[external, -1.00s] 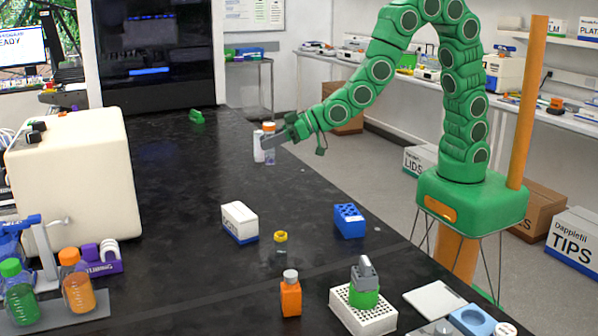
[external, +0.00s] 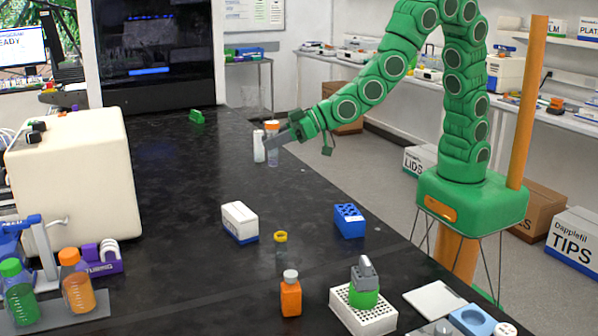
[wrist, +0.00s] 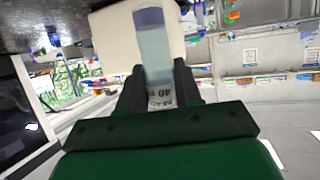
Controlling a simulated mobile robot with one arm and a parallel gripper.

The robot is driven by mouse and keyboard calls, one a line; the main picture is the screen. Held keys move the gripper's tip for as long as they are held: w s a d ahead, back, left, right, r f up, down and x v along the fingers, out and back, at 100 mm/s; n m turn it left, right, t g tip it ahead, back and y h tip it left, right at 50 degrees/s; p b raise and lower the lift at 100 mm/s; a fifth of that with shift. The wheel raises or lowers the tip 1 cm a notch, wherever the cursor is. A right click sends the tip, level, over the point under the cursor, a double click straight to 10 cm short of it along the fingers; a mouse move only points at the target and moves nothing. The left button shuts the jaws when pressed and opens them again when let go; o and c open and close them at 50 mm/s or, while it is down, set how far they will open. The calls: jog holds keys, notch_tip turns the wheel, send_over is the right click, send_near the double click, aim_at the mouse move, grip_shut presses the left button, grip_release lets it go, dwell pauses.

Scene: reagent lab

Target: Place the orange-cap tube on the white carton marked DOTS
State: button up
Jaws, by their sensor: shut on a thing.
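My gripper (external: 280,137) is shut on the orange-cap tube (external: 273,156), clear-walled and upright in the external view, at the bench's right edge. In the wrist view the tube (wrist: 153,45) sits between my fingers (wrist: 158,88), with part of a printed label showing; its cap is not visible there. I cannot tell whether its base touches the bench. A small white carton (external: 239,219) with a blue lower band stands mid-bench, nearer the camera; its print is too small to read.
A white bottle (external: 258,147) stands just left of the tube. A blue block with holes (external: 349,220), a yellow-capped clear vial (external: 280,238) and an orange bottle (external: 290,298) stand near the carton. A cream machine (external: 75,175) is at left. The bench between tube and carton is clear.

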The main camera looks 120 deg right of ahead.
jog(key=shift+w+d+f, duration=0.1)
jog(key=shift+w+f, duration=1.55)
jog(key=shift+f, duration=0.2)
jog(key=shift+w+d+f, duration=0.1)
jog(key=shift+w+f, duration=1.55)
jog(key=shift+f, duration=0.25)
jog(key=shift+w+d+f, duration=0.1)
jog(key=shift+w+f, duration=1.55)
jog(key=shift+f, duration=0.2)
jog(key=shift+f, duration=0.15)
jog(key=o, duration=1)
jog(key=shift+s+r, duration=0.1)
jog(key=shift+r, duration=0.1)
